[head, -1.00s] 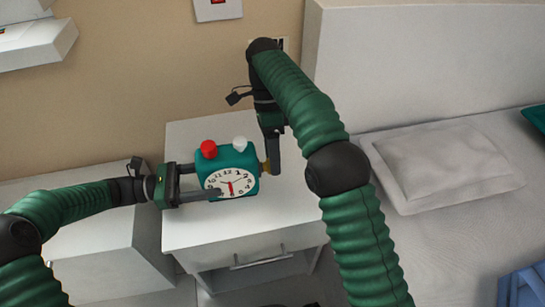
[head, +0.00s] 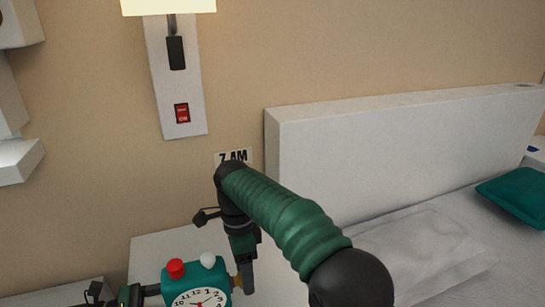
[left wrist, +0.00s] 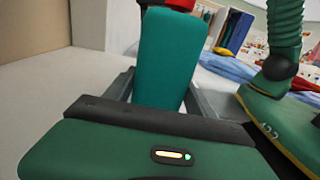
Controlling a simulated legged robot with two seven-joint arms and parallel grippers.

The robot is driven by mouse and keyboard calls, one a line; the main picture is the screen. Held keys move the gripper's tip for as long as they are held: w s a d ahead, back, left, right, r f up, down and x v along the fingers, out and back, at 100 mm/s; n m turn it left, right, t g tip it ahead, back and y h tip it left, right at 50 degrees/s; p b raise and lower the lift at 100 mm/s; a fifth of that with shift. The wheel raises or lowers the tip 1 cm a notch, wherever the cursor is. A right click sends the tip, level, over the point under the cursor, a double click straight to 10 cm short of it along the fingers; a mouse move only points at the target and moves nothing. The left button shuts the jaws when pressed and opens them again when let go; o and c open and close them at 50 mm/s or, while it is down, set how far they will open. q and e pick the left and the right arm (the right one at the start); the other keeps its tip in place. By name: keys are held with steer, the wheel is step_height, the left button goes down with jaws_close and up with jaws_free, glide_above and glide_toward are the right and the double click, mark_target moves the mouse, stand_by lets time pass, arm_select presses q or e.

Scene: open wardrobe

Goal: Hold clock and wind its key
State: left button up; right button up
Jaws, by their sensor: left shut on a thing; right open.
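The teal clock (head: 210,272) has a red knob (head: 176,268) and a white knob (head: 208,261) on top and a white dial. It is at the bottom of the head view, its lower part cut off by the edge. My left gripper (head: 143,292) is shut on it from the left. In the left wrist view the clock (left wrist: 165,58) stands between my left fingers (left wrist: 160,90). The brass-coloured key (head: 237,284) is on the clock's right side. My right gripper (head: 245,280) is open at the key, pointing down; I cannot tell whether it touches it.
The white bedside table (head: 150,253) is under the clock. A "7 AM" sign (head: 232,157) is on the wall behind my right arm. A lamp panel with a red switch (head: 182,113) hangs above. The bed's headboard (head: 400,145) and a pillow (head: 430,245) are at right.

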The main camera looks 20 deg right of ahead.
steer(key=shift+s+t, duration=0.25)
steer(key=shift+t, duration=0.55)
step_height(320, 180, up, 12)
steer(key=w+d+r+n+t+h, duration=0.5)
steer(key=w+d+r+t, duration=0.3)
steer(key=w+d+r, duration=0.3)
steer(key=w+d+n, duration=0.1)
steer(key=w, duration=0.2)
steer(key=shift+w+d+r+n+t, duration=0.15)
steer(key=shift+w+d+n+t, duration=0.15)
steer(key=shift+w+d, duration=0.05)
